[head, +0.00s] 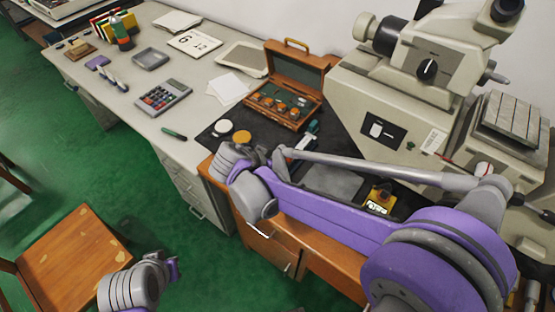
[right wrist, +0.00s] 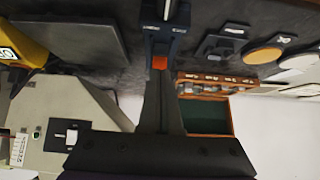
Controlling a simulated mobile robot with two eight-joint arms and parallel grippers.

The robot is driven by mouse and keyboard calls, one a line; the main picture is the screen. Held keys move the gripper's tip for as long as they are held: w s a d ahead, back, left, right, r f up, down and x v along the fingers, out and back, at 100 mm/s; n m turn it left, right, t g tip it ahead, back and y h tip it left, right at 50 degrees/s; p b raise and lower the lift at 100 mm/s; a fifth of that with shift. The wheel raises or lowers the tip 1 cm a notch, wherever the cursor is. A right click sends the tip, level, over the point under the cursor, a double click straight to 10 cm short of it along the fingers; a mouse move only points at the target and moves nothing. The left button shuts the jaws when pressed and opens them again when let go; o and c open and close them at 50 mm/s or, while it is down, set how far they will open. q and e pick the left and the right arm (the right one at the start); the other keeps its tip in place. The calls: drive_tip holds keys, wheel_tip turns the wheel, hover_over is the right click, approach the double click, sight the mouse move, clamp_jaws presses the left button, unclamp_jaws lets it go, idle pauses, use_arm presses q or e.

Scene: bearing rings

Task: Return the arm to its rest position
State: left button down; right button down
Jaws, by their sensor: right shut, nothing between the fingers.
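My right arm reaches in from the right of the head view, over the front edge of the desk. Its gripper is hidden behind the arm there. In the right wrist view my right gripper (right wrist: 162,82) is shut and empty. A blue-grey tool with a pale bar (head: 305,141) lies beyond the arm, in front of the open wooden case (head: 292,62). The case also shows upside down in the wrist view (right wrist: 215,115). Part of my left arm shows at the bottom left of the head view; its fingers are out of sight.
A white disc (head: 222,126) and a yellow disc (head: 241,137) lie left of the arm. A grey plate (head: 335,182) and a yellow device (head: 381,199) lie close by it. A large beige instrument (head: 400,95) stands at right. A wooden chair (head: 75,258) stands at lower left.

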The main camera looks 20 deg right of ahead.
drive_tip(key=shift+s+a+r+p, duration=0.15)
drive_tip(key=shift+r+p, duration=0.2)
drive_tip(key=shift+r, duration=0.5)
